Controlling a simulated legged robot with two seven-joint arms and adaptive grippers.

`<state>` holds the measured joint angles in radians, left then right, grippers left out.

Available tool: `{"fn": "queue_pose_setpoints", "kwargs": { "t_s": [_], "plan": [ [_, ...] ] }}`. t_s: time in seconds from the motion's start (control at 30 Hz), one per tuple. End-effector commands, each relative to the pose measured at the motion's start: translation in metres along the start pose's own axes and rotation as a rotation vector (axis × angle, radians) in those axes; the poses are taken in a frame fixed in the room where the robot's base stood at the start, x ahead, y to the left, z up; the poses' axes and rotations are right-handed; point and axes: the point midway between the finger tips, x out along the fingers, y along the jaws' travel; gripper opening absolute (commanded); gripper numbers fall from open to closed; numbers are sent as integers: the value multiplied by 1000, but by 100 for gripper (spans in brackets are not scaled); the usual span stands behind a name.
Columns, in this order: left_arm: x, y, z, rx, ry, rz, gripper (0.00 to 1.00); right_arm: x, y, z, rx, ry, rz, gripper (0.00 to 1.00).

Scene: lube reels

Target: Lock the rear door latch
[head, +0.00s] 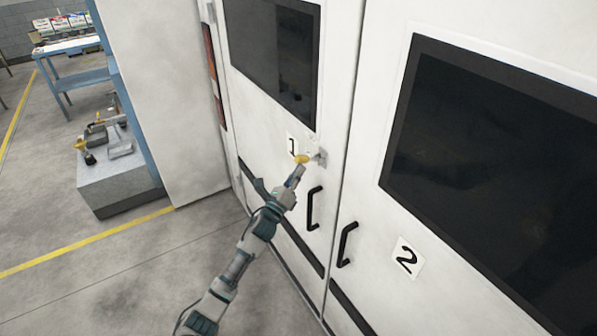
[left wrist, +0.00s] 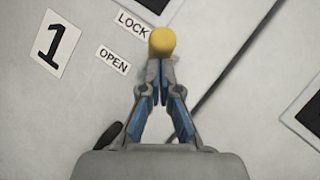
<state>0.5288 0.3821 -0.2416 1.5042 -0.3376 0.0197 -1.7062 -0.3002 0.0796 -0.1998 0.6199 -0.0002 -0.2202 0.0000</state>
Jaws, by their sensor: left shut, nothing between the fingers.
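The door latch has a yellow knob (head: 302,159) and a grey metal mount (head: 320,157) on door 1, just right of the number 1 label. In the left wrist view the yellow knob (left wrist: 162,41) is close to the LOCK label (left wrist: 132,25), with the OPEN label (left wrist: 114,60) lower left. My left gripper (head: 298,171) is shut and empty, its fingertips (left wrist: 160,68) right at the knob's lower side. I cannot tell whether they touch it. The fingers hide part of the latch. My right gripper is not in view.
Door 1 (head: 270,120) and door 2 (head: 375,200) are white with dark windows. Black pull handles (head: 313,208) stick out beside the seam, below the latch. A grey block with tools (head: 112,180) and a blue table (head: 75,75) stand at left. The floor before door 1 is clear.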

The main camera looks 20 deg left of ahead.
Motion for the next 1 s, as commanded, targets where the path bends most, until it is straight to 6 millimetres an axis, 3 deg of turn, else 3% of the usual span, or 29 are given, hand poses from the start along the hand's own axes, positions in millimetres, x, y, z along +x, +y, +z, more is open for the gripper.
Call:
{"fn": "queue_pose_setpoints", "kwargs": {
  "t_s": [1.0],
  "plan": [
    [4,-4,8,1,-5,-3,0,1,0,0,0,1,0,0]
  ]
}}
